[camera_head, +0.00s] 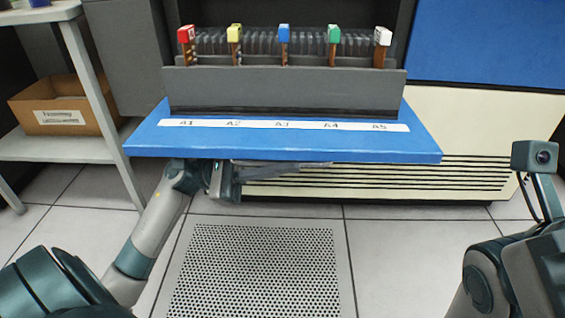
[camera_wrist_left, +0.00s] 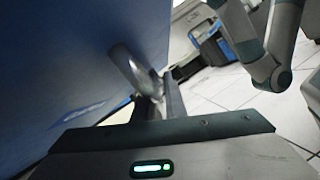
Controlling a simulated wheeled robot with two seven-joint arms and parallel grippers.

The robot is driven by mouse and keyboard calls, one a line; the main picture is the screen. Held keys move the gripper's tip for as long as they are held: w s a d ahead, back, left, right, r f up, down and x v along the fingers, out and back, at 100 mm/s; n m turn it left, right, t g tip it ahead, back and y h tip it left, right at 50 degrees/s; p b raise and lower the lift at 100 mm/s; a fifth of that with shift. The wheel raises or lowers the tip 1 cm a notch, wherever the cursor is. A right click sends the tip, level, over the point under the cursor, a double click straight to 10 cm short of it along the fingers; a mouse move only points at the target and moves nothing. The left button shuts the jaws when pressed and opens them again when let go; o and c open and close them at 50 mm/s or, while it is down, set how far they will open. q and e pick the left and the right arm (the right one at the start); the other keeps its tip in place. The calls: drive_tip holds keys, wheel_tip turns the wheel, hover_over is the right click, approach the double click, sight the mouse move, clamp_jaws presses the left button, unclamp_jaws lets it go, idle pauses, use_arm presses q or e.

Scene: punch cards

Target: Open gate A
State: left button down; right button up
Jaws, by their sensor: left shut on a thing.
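The blue panel (camera_head: 290,142), which I take to be gate A, stands out level in front of the card rack, like a shelf. Its white strip is marked A1 to A5. My left gripper (camera_head: 228,180) is under the panel's front edge, its fingers mostly hidden there. In the left wrist view the blue underside (camera_wrist_left: 80,60) fills the left, and a shiny curved metal handle (camera_wrist_left: 130,70) on it runs down to my left gripper (camera_wrist_left: 160,95), which is shut on it. My right arm shows at the right of the head view; its gripper cannot be made out.
A grey rack (camera_head: 290,88) behind the panel holds cards with red, yellow, blue, green and white tabs. A shelf with a cardboard box (camera_head: 65,108) stands at left. A cream and blue cabinet (camera_head: 480,130) is at right. The tiled floor below is clear.

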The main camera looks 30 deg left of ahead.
use_arm(q)
wheel_tip(320, 180, down, 2)
drive_tip(key=shift+w+f+b, duration=0.15)
drive_tip(key=shift+f+b, duration=0.1)
drive_tip(key=shift+b, duration=0.6)
drive_tip(key=shift+f, duration=0.15)
drive_tip(key=c, duration=2)
unclamp_jaws()
drive_tip(key=shift+o, duration=0.9)
drive_tip(key=shift+a+f, duration=0.1)
drive_tip(key=shift+a, duration=0.1)
